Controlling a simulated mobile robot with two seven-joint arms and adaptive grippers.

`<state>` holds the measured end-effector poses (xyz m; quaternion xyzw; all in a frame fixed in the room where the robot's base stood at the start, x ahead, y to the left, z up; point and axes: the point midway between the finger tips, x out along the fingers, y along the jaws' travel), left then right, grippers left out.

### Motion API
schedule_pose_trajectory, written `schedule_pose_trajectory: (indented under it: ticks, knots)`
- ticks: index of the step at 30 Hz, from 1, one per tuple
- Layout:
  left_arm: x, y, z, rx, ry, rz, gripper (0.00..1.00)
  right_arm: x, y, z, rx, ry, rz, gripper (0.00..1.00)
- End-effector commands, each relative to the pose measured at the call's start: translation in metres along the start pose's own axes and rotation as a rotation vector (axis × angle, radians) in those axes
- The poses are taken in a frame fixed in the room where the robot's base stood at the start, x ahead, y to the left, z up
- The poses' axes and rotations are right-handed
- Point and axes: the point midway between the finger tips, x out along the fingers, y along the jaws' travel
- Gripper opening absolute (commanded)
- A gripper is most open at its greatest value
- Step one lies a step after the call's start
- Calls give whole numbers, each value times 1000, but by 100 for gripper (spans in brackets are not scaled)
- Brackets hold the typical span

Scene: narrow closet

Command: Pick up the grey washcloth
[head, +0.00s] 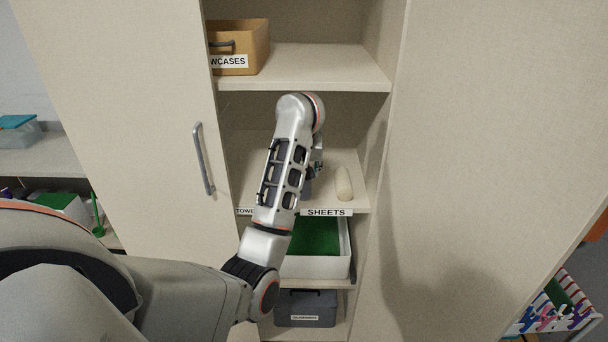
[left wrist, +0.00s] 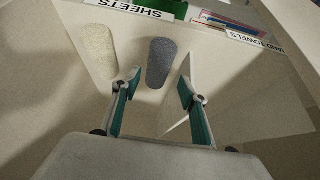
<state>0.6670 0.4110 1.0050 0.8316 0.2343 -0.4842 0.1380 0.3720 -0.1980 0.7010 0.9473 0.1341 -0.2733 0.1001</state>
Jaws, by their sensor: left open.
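The grey washcloth (left wrist: 160,62) is a rolled dark grey cloth lying on the shelf, seen in the left wrist view. My left gripper (left wrist: 158,84) is open and empty. Its two green-padded fingers stand apart, and the roll lies between and just past the fingertips in the picture. I cannot tell how far above it the fingers are. In the head view my left arm covers most of the gripper and the grey roll. My right gripper is in neither view.
A cream rolled cloth (left wrist: 98,50) lies to the left of the grey roll on the same shelf (head: 335,202). The shelf above (head: 320,70) holds a wooden box (head: 245,60). Below is a white bin (head: 325,267) with green cloth. Closet walls stand close on both sides.

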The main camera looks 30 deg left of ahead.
Motion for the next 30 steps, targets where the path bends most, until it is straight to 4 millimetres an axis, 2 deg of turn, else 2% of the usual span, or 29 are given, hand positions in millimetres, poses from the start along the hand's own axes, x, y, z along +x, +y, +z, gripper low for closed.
schedule_pose_trajectory:
  ticks: [5,12,17,24,30]
  knots:
    - [3,0,0,2,-1,-3,43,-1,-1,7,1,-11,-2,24]
    - [26,0,0,3,-1,-3,43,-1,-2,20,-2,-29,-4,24]
    - [38,-1,-1,5,-1,-5,43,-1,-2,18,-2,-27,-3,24]
    - [70,0,-3,5,-1,-5,43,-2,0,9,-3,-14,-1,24]
    - [79,2,-3,2,0,-2,43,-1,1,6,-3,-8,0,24]
